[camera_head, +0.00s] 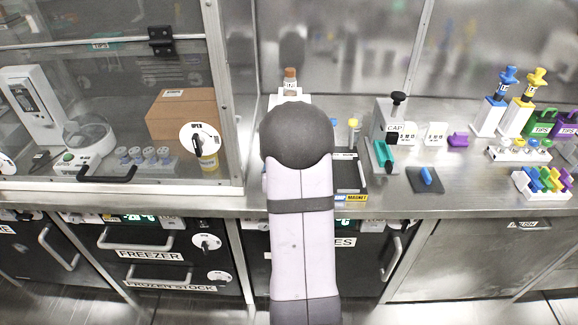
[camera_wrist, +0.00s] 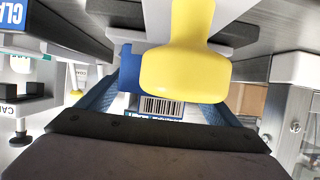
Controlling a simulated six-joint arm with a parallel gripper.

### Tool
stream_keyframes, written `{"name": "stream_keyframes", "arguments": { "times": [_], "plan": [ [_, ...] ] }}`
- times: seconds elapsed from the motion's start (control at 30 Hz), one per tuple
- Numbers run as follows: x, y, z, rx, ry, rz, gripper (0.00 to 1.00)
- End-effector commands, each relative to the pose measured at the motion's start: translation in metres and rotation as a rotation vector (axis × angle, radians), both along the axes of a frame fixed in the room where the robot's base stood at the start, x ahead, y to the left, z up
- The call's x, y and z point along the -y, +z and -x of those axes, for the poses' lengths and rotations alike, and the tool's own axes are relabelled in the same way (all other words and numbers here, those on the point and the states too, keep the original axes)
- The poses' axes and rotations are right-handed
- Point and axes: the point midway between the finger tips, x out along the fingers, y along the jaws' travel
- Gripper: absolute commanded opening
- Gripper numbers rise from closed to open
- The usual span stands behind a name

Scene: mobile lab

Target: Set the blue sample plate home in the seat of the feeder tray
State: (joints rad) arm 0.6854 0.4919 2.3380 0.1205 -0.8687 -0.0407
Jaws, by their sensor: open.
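In the wrist view my gripper (camera_wrist: 162,90) is open, with its two blue textured fingers apart. A blue piece (camera_wrist: 128,66) and a white barcode label (camera_wrist: 160,105) show between and beyond the fingers. They may be the blue sample plate, but a large yellow rounded knob (camera_wrist: 178,70) covers much of that place. I cannot tell whether the fingers touch anything. In the head view my own arm hides the gripper and the bench behind it. I cannot make out the feeder tray or its seat for certain in either view.
Right of my arm stand a yellow-capped item (camera_head: 353,126), a dark rack labelled MAGNET (camera_head: 352,198) and a capping device (camera_head: 397,120). A blue piece (camera_head: 426,175) lies on a dark mat. A glass cabinet (camera_head: 120,100) stands at left. The bench's front right is partly clear.

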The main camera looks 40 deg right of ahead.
Motion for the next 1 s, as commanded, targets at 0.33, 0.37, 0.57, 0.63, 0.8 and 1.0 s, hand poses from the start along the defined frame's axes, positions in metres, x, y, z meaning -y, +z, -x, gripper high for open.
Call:
{"name": "stream_keyframes", "arguments": {
  "times": [0.33,0.37,0.57,0.63,0.8,1.0],
  "plan": [
    [-0.011,0.010,0.010,0.001,0.001,0.000,0.86],
    [-0.013,0.011,0.012,0.001,0.001,0.000,0.86],
    [-0.028,0.020,0.028,0.001,0.000,0.001,0.86],
    [-0.033,0.023,0.033,0.002,0.000,0.001,0.86],
    [-0.034,0.027,0.034,-0.003,-0.002,-0.002,0.86],
    [-0.037,0.030,0.037,-0.004,-0.002,-0.003,0.86]
  ]
}}
